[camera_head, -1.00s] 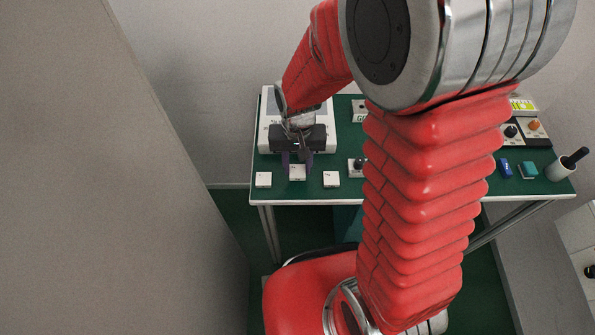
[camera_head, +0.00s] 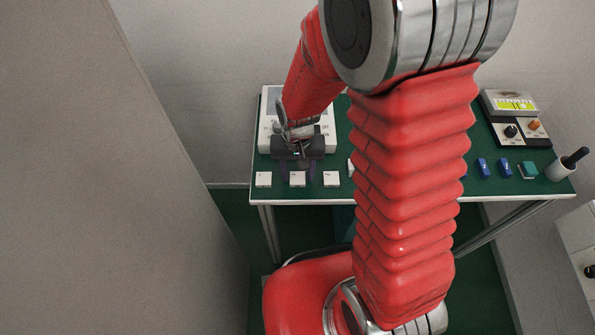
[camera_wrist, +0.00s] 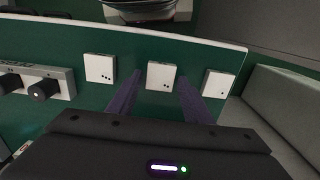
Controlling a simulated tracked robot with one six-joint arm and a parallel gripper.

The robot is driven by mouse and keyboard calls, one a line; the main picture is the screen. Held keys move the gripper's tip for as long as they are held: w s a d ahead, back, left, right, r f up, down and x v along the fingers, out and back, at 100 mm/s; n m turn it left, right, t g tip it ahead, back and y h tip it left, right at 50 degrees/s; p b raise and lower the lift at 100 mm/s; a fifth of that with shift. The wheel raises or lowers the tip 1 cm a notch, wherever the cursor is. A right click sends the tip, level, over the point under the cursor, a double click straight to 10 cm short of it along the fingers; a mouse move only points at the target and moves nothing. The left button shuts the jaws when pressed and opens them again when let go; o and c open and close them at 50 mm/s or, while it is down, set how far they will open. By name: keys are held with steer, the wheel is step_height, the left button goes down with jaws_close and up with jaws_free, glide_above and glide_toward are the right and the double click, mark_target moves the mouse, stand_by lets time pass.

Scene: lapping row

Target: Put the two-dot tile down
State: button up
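The two-dot tile (camera_wrist: 161,77) is a small white square with dark dots near one edge. It lies flat on the green table (camera_wrist: 122,44), in the middle of a row of three white tiles, and shows in the head view (camera_head: 297,179). My gripper (camera_wrist: 160,82) is open, with one dark purple finger on each side of this tile and a gap to each. In the head view my gripper (camera_head: 297,172) is at the tile's back side. Neither finger appears to touch it.
A white tile stands on each side, one with several dots (camera_wrist: 100,68) and another (camera_wrist: 218,84) near the table's end. A white panel (camera_head: 264,135) is behind my gripper. A knob box (camera_wrist: 42,88), blue pieces (camera_head: 482,168) and a cup (camera_head: 560,169) are farther along.

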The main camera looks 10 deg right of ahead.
steer(key=shift+o, duration=0.8)
steer(key=shift+r, duration=0.1)
step_height(320, 180, up, 12)
stand_by(0.7)
step_height(320, 180, up, 10)
steer(key=r+n+t, duration=0.1)
steer(key=t, duration=0.2)
glide_above(297, 176)
steer(key=s+d, duration=0.4)
steer(key=s, duration=0.1)
steer(key=s+d+r+n+t, duration=0.1)
steer(key=s+d+r+t, duration=0.1)
steer(key=s+r, duration=0.3)
steer(key=shift+s+r+t, duration=0.3)
steer(key=shift+s, duration=0.45)
